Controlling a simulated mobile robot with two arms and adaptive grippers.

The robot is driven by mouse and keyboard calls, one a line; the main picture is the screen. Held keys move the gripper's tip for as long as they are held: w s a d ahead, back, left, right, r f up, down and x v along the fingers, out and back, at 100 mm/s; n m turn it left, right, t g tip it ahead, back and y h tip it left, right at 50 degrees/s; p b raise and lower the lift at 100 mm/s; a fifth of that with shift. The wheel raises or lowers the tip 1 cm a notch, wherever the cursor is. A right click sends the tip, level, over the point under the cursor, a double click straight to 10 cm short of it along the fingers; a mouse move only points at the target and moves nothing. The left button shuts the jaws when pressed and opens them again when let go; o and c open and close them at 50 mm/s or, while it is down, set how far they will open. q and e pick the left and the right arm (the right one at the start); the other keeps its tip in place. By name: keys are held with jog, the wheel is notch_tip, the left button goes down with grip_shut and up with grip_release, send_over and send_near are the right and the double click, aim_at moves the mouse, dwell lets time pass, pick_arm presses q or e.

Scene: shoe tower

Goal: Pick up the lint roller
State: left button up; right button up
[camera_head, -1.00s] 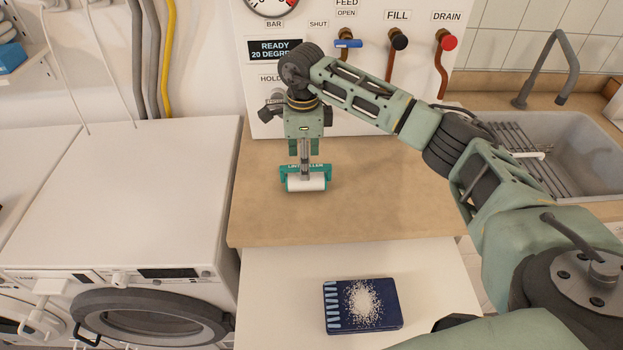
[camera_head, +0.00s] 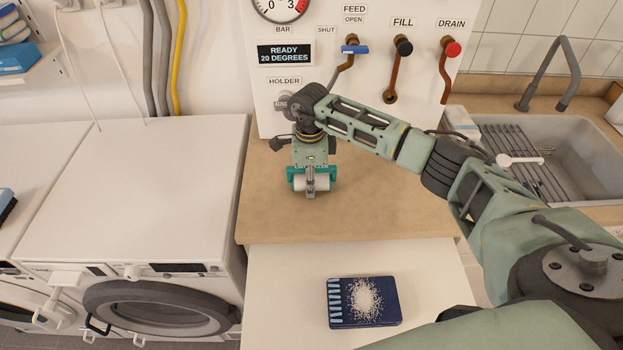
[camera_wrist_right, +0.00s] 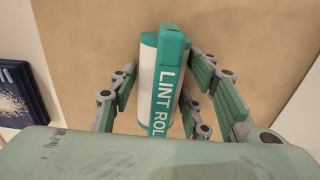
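The lint roller (camera_head: 326,184) has a white roll and a teal frame, and it lies on the beige worktop below the control panel. In the right wrist view the lint roller (camera_wrist_right: 168,85) shows its teal handle with white lettering. My right gripper (camera_head: 310,183) points down over it from above. In the right wrist view the fingers of my right gripper (camera_wrist_right: 163,78) stand spread on both sides of the roller, with a gap visible at the left. My left gripper is not in view.
A white washing machine (camera_head: 130,190) stands at the left. Valve levers (camera_head: 403,65) are on the panel behind, and a sink (camera_head: 590,150) is at the right.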

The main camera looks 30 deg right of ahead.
jog(key=c, duration=0.8)
jog(key=shift+r, duration=0.1)
jog(key=shift+c, duration=0.2)
jog(key=shift+w+d+r+b, duration=0.1)
jog(key=shift+w+r+b, duration=0.05)
jog(key=shift+r+b, duration=0.35)
notch_tip(320, 180, up, 3)
jog(key=shift+f+b, duration=0.1)
jog(key=shift+b, duration=0.65)
jog(key=d+r+b, duration=0.3)
jog(key=d+r, duration=0.4)
jog(key=d, duration=0.4)
jog(key=shift+s+d+b, duration=0.3)
jog(key=shift+s+b, duration=0.1)
jog(key=shift+s, duration=0.05)
